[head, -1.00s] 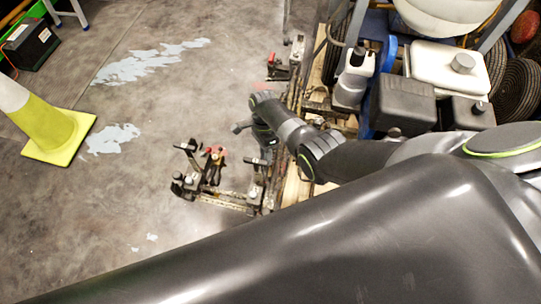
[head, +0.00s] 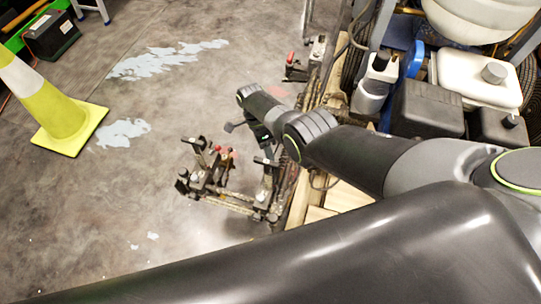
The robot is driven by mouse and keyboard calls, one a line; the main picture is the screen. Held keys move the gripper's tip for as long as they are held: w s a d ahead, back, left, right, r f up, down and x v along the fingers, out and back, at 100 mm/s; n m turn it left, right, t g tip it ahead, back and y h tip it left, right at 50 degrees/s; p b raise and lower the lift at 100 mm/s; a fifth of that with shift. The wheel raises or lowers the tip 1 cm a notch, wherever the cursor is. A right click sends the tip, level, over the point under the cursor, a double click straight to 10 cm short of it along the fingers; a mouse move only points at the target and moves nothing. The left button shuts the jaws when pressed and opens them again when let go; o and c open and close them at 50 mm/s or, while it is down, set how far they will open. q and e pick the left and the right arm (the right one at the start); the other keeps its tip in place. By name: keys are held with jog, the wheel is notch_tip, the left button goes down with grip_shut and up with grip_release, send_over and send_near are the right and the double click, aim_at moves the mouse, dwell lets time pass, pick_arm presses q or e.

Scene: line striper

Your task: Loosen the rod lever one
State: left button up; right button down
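The line striper's rod assembly (head: 232,200) sits low at the centre, with black clamps and brackets on a bar. Two red-tipped levers (head: 224,152) stand up close together on it. Another red-tipped lever (head: 291,58) stands on a bracket farther back. I cannot tell which is rod lever one. An arm of mine comes in from the right, its wrist bent above the assembly. My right gripper (head: 236,127) is a small dark shape beyond the red-tipped pair, mostly hidden under the wrist, so its opening is unclear. My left gripper is not in view; a large dark arm link fills the foreground.
A yellow-and-white cone (head: 58,108) stands at the left. The concrete floor between is clear, with pale paint patches.

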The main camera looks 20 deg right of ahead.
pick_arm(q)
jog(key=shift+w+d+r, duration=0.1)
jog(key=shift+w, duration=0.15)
pick_arm(e)
jog(key=c, duration=1.3)
grip_release()
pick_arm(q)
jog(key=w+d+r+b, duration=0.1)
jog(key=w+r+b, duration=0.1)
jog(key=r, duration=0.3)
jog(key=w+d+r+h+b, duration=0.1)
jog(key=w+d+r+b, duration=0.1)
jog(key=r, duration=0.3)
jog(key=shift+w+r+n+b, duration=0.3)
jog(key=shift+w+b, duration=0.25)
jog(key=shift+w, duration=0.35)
pick_arm(e)
jog(key=v, duration=1.7)
jog(key=shift+w+a, duration=0.2)
jog(key=shift+w, duration=0.05)
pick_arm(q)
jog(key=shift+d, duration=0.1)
